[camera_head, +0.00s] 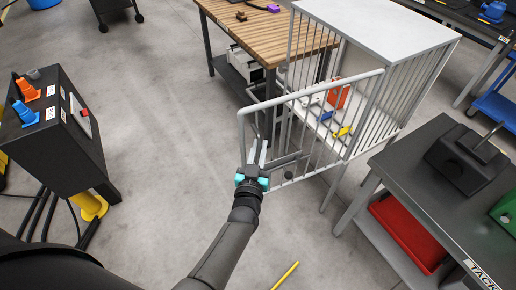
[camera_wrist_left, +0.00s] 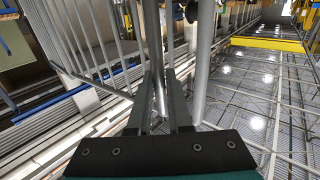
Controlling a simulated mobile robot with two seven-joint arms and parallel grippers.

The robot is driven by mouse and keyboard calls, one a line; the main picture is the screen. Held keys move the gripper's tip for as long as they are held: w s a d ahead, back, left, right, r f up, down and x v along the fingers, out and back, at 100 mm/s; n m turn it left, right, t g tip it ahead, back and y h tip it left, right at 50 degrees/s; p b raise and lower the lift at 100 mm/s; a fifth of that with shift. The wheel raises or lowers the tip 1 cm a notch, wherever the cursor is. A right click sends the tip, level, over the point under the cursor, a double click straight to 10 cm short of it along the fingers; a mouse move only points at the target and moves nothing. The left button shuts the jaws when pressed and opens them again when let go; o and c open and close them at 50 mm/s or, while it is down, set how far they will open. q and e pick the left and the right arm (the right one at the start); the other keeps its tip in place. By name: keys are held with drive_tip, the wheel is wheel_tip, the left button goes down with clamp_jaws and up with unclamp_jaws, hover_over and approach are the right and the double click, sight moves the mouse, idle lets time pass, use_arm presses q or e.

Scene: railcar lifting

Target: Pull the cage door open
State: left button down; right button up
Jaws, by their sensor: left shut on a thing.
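The cage (camera_head: 392,25) has a white top and grey barred sides. Its barred door (camera_head: 312,95) stands swung out from the cage front, its free edge towards the left, so the inside shows. My left gripper (camera_head: 257,153) is shut on the upright bar at the door's free edge. In the left wrist view the fingers (camera_wrist_left: 168,100) stand on both sides of a grey bar of the door (camera_wrist_left: 157,65). The exact contact is partly hidden by the fingers. My right gripper is in neither view.
Inside the cage are a red item (camera_head: 339,94) and a yellow item (camera_head: 342,132). A wooden workbench (camera_head: 262,40) stands behind the door. A dark table (camera_head: 425,185) stands close on the right. A black control box (camera_head: 60,135) is at left. Floor between is clear, except a yellow stick (camera_head: 285,276).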

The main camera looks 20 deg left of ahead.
use_arm(q)
drive_tip(key=shift+w+d, duration=0.1)
drive_tip(key=shift+d, duration=0.05)
drive_tip(key=c, duration=1.3)
unclamp_jaws()
drive_tip(key=o, duration=0.5)
drive_tip(key=shift+c, duration=0.2)
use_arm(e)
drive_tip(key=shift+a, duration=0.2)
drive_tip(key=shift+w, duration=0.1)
use_arm(q)
drive_tip(key=shift+s, duration=0.25)
drive_tip(key=s+d+p, duration=0.2)
drive_tip(key=s+p, duration=0.2)
drive_tip(key=s, duration=1)
drive_tip(key=shift+s+d+p, duration=0.2)
drive_tip(key=shift+s+p, duration=0.1)
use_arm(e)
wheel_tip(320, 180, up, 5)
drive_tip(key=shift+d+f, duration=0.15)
